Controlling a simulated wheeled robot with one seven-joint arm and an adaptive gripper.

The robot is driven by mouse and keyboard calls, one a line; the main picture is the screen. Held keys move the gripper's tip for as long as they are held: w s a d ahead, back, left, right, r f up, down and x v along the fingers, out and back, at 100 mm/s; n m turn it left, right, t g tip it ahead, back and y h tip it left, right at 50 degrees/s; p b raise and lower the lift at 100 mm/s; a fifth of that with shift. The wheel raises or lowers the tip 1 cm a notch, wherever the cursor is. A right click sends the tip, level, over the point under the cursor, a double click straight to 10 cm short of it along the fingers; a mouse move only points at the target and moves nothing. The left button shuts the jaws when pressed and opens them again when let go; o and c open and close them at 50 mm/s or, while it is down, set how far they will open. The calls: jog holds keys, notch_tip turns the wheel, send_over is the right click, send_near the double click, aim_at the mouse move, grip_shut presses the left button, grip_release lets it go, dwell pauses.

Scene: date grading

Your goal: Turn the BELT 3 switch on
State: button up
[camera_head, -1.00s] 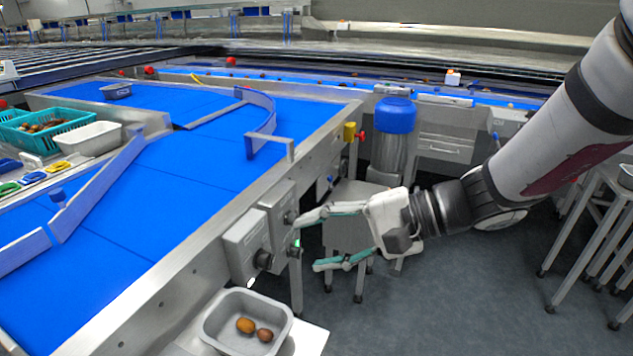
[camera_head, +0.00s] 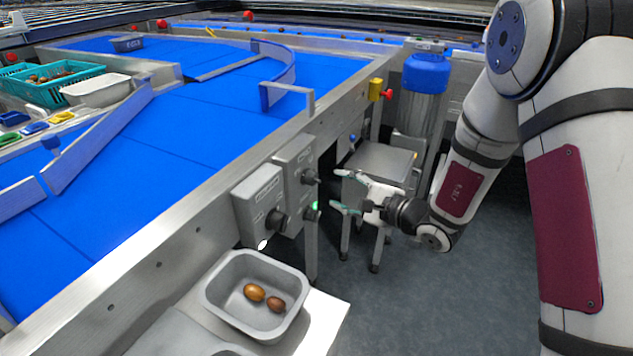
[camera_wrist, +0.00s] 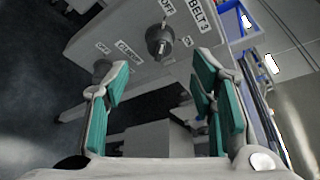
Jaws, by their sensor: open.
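The wrist view shows a grey switch box with a dark round knob (camera_wrist: 160,40) beside the label BELT 3 (camera_wrist: 200,14). OFF and ON labels flank this knob; its setting is unclear. A second labelled knob (camera_wrist: 102,68) sits to its left, partly behind a finger. In the wrist view, the BELT 3 knob appears beyond the gap between my fingers (camera_wrist: 162,80).
A nearer switch box (camera_head: 257,200) has its own knob and a white light. Below it, a grey tray (camera_head: 218,310) holds two dates. A small grey stool (camera_head: 382,160) stands behind my gripper. The blue belt (camera_head: 190,130) lies left; open floor lies right.

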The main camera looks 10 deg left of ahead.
aim_at(317, 181)
jog(key=b+x, duration=0.1)
jog(key=x, duration=0.8)
jog(key=shift+w+a+f, duration=0.1)
jog(key=shift+w+a, duration=0.05)
jog(key=c, duration=1.1)
